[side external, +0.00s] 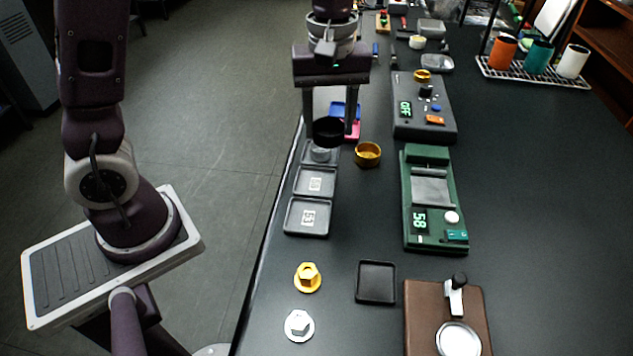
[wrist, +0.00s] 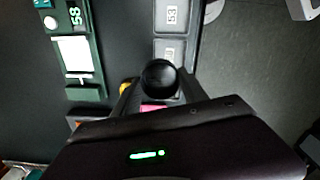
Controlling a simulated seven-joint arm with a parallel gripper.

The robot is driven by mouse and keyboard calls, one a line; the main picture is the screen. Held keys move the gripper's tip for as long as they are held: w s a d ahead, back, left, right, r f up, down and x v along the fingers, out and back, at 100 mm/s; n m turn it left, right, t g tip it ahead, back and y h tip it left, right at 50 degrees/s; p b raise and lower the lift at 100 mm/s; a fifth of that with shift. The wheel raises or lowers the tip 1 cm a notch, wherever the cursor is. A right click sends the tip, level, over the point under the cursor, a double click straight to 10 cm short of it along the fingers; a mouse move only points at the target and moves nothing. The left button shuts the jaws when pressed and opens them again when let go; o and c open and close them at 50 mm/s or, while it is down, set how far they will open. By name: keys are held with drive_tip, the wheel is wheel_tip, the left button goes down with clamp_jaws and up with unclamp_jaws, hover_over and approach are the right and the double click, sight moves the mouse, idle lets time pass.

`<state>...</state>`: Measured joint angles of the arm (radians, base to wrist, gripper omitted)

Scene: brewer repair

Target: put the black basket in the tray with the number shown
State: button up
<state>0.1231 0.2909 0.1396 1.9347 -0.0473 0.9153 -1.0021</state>
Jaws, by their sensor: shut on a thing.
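My gripper (side external: 327,136) is shut on the black basket (side external: 327,130) and holds it around the far end of a row of grey trays. The basket also shows between the fingers in the wrist view (wrist: 159,76). The near tray (side external: 296,228) and the middle tray (side external: 301,188) are empty, with number labels on their floors. In the wrist view the near tray (wrist: 160,27) seems to read 53; the middle label is partly hidden. The far tray (side external: 334,159) is partly hidden below the basket. A green device (side external: 433,236) displays 58.
A gold basket (side external: 368,154) stands right of the far tray. A dark device (side external: 424,122) reading OFF is behind the green one. Pink and blue trays (side external: 352,131) lie behind my gripper. A gold nut-shaped part (side external: 307,277), a silver one (side external: 299,325) and a black tray (side external: 376,283) are in front.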

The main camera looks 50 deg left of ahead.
drive_tip(key=shift+s+a+f, duration=0.25)
drive_tip(key=shift+s+f, duration=0.15)
drive_tip(key=shift+s, duration=0.15)
drive_tip(key=shift+s+a+f, duration=0.25)
drive_tip(key=shift+s+f, duration=0.1)
drive_tip(key=shift+s, duration=0.2)
wheel_tip(320, 180, down, 9)
